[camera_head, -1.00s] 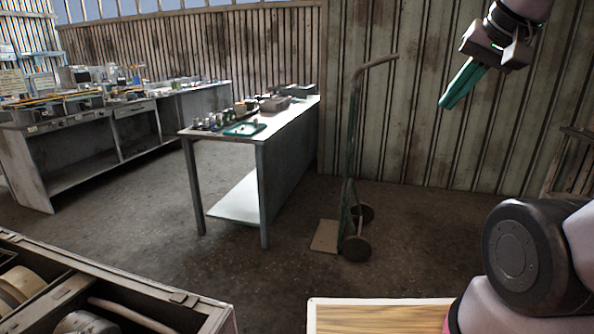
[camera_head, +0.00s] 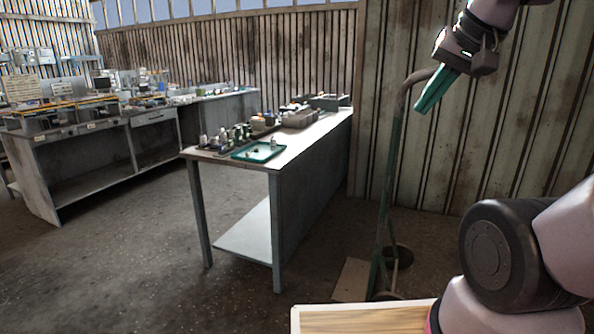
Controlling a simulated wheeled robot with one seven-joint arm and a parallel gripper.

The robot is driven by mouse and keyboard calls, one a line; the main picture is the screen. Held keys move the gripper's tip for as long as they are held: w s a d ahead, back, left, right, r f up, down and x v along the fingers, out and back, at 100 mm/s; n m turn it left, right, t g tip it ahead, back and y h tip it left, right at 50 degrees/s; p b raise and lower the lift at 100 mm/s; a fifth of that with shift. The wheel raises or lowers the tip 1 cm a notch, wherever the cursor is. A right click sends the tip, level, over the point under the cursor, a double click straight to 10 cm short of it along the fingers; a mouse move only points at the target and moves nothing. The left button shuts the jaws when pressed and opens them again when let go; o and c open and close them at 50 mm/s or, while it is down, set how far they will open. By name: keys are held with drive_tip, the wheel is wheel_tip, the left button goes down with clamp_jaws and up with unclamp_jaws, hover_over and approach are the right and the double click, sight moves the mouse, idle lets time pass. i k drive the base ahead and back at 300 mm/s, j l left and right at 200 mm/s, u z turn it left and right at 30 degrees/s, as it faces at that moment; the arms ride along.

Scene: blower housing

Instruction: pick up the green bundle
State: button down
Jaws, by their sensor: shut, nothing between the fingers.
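My gripper (camera_head: 423,107) is at the upper right, raised in the air, with its long teal fingers pointing down and left. The fingers are together and hold nothing. I cannot make out a green bundle for certain. Small dark green items (camera_head: 240,132) stand in a row on the near end of the grey worktable, too small to identify. A teal tray (camera_head: 270,152) with small things on it lies in front of them. My gripper is well apart from the worktable in the picture, to its right.
The worktable (camera_head: 309,138) has grey boxes (camera_head: 299,118) toward its far end. A hand truck (camera_head: 382,225) stands right of it, before the corrugated wall. A long cluttered bench (camera_head: 95,165) is at the left. The concrete floor at the lower left is clear.

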sight(255, 150)
drive_tip(key=i+l+u, duration=0.15)
drive_tip(key=i+u, duration=0.2)
drive_tip(key=i+l+u, duration=0.35)
drive_tip(key=i+u, duration=0.1)
drive_tip(key=i, duration=0.45)
drive_tip(key=i+l+u, duration=0.1)
drive_tip(key=i, duration=0.45)
drive_tip(key=i+l, duration=0.1)
drive_tip(key=i, duration=0.4)
drive_tip(key=i+l+u, duration=0.15)
drive_tip(key=i, duration=0.4)
